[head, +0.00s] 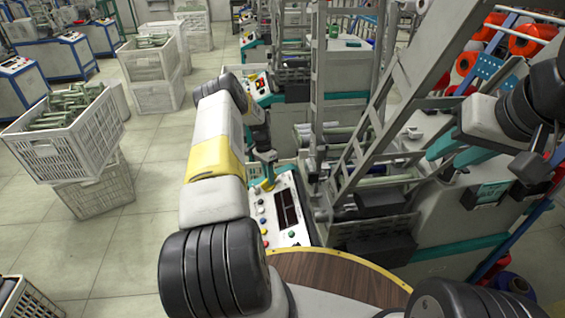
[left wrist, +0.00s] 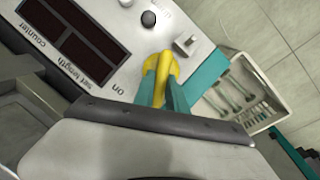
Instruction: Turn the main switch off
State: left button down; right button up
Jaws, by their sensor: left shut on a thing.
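The control panel (head: 289,215) of the machine stands below my left arm, with a dark display and several coloured buttons. The main switch is a yellow handle (left wrist: 160,75) at the panel's edge, beside the printed word "on"; part of it shows in the head view (head: 267,185). My left gripper (left wrist: 162,92) has its teal fingers closed around the yellow handle from both sides. The fingers and palm hide the switch's lower part and base. My right gripper (head: 458,152) is at the right, in front of the machine, its teal fingers apart and empty, away from the panel.
A metal ladder-like frame (head: 393,110) rises right of the panel. White crates of green bobbins (head: 66,135) stand on the floor at left. A dark knob (left wrist: 148,19) and a small metal toggle (left wrist: 186,43) sit close to the switch. A round wooden surface (head: 335,280) lies in front.

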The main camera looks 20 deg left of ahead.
dwell(0.3)
pick_arm(q)
jog(key=c, duration=1.4)
grip_release()
jog(key=shift+o, duration=0.2)
jog(key=v, duration=0.7)
jog(key=shift+r, duration=0.4)
jog(key=shift+w+a, duration=0.1)
jog(key=shift+w, duration=0.05)
